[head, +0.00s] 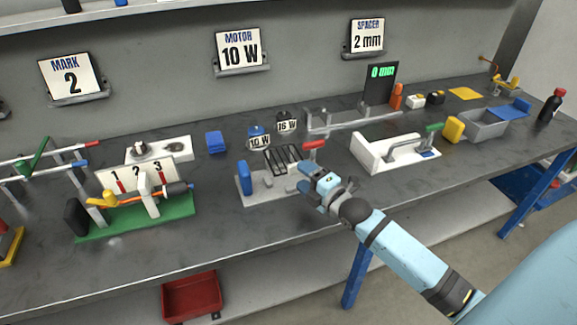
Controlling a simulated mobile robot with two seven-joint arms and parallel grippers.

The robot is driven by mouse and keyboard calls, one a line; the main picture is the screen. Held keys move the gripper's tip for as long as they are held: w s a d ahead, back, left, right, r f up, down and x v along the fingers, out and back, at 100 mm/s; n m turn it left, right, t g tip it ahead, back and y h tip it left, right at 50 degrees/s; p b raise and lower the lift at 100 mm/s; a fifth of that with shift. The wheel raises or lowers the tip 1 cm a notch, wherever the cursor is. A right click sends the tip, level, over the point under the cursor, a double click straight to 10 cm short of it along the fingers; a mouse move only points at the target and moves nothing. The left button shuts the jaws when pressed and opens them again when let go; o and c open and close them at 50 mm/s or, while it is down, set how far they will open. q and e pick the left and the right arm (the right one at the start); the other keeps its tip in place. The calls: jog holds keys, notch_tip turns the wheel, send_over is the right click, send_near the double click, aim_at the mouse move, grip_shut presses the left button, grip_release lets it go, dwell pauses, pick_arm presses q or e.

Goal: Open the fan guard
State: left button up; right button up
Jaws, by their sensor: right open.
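The fan guard (283,158) is a dark slatted grille on a light grey fixture (262,189) near the front middle of the bench. A red handle (314,145) sticks out at its upper right. A blue block (245,177) stands at the fixture's left end. My right gripper (304,184) is open at the fixture's right end, below and in front of the red handle, with its fingers pointing left. Whether it touches the fixture cannot be told. It does not hold the handle. My left gripper is out of view.
Motors labelled 10 W (259,138) and 16 W (287,122) stand behind the guard. A white fixture with a green-tipped lever (395,152) is to the right. A green-based fixture (135,222) is to the left. Bare bench lies in front.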

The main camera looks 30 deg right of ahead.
aim_at(289, 165)
jog(key=w, duration=0.4)
jog(key=w+a, duration=0.1)
jog(key=w, duration=0.1)
jog(key=shift+c, duration=0.4)
grip_shut()
